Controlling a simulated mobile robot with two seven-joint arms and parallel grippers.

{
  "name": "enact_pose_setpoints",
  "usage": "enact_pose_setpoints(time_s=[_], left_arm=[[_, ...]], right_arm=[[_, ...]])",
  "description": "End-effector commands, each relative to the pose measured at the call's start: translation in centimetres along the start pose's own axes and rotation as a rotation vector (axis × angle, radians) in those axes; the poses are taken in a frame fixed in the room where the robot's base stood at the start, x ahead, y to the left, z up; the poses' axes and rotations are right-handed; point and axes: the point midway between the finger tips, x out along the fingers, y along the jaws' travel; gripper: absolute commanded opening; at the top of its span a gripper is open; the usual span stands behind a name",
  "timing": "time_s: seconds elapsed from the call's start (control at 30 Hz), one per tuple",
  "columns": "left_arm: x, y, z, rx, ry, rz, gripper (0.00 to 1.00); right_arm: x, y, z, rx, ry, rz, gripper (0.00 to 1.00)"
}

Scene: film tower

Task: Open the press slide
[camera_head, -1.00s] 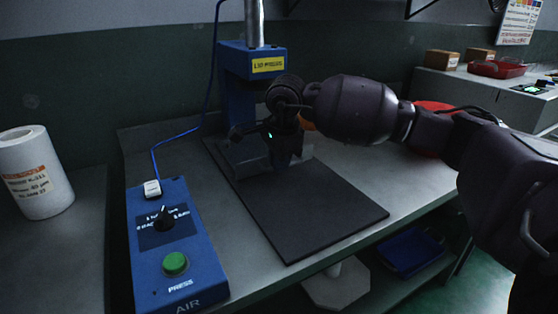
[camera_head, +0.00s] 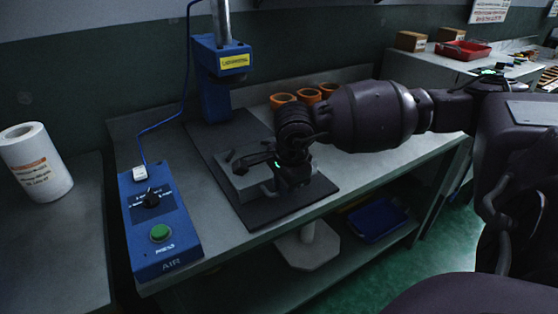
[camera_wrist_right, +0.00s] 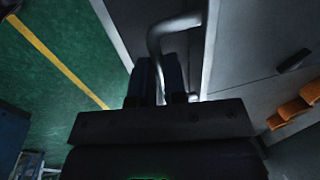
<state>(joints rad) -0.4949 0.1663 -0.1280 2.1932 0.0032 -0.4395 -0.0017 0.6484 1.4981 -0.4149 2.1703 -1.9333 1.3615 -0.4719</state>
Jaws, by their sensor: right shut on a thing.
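The blue press (camera_head: 215,80) with its yellow label stands at the back of the bench. Its grey slide (camera_head: 236,188) lies on the dark base plate (camera_head: 215,150), out in front of the press column. My right gripper (camera_head: 287,176) is at the front of the slide and partly hides it. In the right wrist view my right gripper (camera_wrist_right: 160,85) is shut on a bent grey bar handle (camera_wrist_right: 160,38), which rises between the fingers. My left gripper is not in view.
A blue control box (camera_head: 160,220) with a green button and dark knob sits at the left front. Several orange rings (camera_head: 307,96) stand behind my right arm. A white roll (camera_head: 35,162) is at far left. A blue bin (camera_head: 377,218) sits on the lower shelf.

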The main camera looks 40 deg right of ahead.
Motion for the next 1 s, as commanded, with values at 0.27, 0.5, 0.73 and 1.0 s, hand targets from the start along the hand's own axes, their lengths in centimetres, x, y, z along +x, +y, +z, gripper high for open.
enact_pose_setpoints(time_s=[0.27,0.5,0.73,1.0], left_arm=[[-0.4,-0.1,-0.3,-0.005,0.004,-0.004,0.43],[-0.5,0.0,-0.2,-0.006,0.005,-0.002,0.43],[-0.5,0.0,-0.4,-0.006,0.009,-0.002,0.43],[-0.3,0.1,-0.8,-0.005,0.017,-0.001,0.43]], right_arm=[[-0.5,2.3,0.0,0.0,-0.001,0.0,0.0],[-0.3,2.5,0.0,0.0,0.0,0.001,0.0],[-0.3,2.4,0.0,0.0,0.0,0.001,0.25],[-0.4,2.4,0.0,0.0,0.0,-0.001,0.38]])
